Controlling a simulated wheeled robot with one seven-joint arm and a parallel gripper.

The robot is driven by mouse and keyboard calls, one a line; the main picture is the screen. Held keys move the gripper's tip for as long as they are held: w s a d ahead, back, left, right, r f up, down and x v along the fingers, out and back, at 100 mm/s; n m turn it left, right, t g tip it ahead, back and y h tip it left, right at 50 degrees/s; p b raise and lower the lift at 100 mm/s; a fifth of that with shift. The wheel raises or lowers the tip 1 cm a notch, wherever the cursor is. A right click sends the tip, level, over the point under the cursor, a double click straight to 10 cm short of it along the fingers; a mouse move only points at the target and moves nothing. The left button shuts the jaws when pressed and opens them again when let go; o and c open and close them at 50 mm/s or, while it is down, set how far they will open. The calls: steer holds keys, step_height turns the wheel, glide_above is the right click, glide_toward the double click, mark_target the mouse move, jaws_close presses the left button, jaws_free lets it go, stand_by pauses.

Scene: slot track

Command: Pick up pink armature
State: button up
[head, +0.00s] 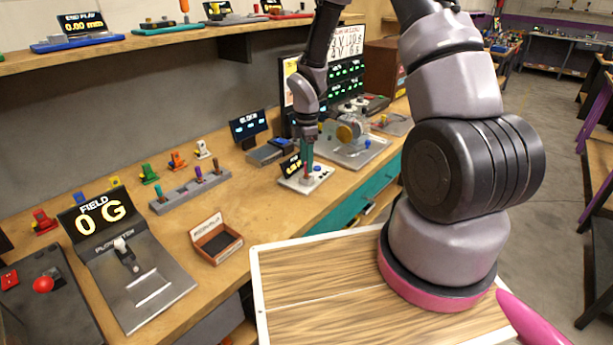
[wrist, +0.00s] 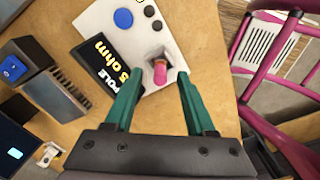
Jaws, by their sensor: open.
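The pink armature (wrist: 160,72) stands in a small square socket on a white meter board (wrist: 98,18). My gripper (wrist: 158,84) is open, with its two green fingers on either side of the armature and apart from it in the wrist view. In the head view my gripper (head: 307,160) is over the same white board (head: 290,184) on the bench. The armature is hard to make out there. A black display (wrist: 106,64) reading "ohm" and "POLE" sits on the board beside the socket, and a blue button (wrist: 124,18) is behind it.
On the wooden bench (head: 185,236) stand a grey rack (head: 190,192) with several coloured pegs, an open box (head: 216,240) and a "0 G" field meter (head: 140,270). A machine on a grey plate (head: 352,150) is right of the white board. Bare bench lies left of the board.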

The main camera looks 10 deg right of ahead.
steer(key=shift+f, duration=0.95)
steer(key=shift+c, duration=0.3)
jaws_close()
steer(key=shift+r, duration=0.1)
